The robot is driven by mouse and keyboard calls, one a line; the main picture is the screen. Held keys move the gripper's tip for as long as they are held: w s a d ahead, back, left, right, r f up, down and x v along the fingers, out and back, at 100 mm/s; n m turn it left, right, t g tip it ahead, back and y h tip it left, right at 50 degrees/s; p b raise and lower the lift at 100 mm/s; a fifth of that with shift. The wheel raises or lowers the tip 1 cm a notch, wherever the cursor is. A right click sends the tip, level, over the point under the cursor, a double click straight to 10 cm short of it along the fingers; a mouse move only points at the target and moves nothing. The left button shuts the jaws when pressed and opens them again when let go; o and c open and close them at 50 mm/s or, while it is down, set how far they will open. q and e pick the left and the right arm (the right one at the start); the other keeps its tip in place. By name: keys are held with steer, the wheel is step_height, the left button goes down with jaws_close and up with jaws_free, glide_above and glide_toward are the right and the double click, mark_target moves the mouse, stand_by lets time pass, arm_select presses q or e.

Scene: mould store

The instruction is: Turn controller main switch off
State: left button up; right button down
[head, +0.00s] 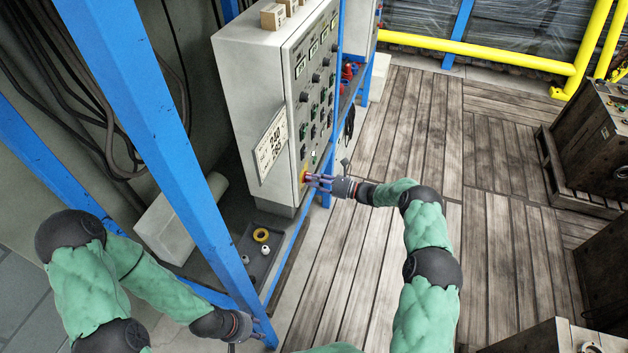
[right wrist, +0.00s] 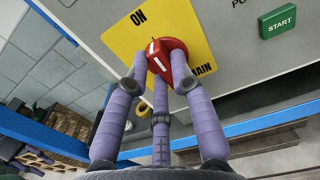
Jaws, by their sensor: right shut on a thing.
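The controller cabinet (head: 247,75) is a grey box with rows of dials and buttons on its front. Its main switch is a red knob (right wrist: 174,54) on a yellow plate (right wrist: 118,40) marked ON and MAIN, low on the front panel. A white line on the knob runs up and left, roughly towards the word ON. My right gripper (head: 312,180) is at the knob, and its purple fingers (right wrist: 160,85) are closed around it. My left gripper (head: 255,330) is low at the left, beside the blue frame and away from the switch; its finger opening is unclear.
A green START button (right wrist: 278,21) is to the right of the knob. Blue posts (head: 165,130) and rails frame the cabinet. A dark shelf (head: 243,285) below holds a yellow ring (head: 261,235) and small parts. Wooden floor (head: 400,120) lies clear to the right, before dark crates (head: 590,130).

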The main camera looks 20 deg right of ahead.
steer(key=shift+f+n+b, duration=0.2)
steer(key=shift+n+b, duration=2.35)
steer(key=shift+n, duration=0.45)
steer(key=shift+f+n+b, duration=0.25)
steer(key=shift+n+b, duration=2.3)
steer(key=shift+n, duration=0.45)
steer(key=shift+f+n+b, duration=0.2)
steer(key=shift+n+b, duration=2.35)
steer(key=shift+n, duration=0.45)
steer(key=c, duration=1.1)
jaws_free()
steer(key=shift+r, duration=0.1)
steer(key=shift+o, duration=0.2)
steer(key=shift+s+d, duration=0.1)
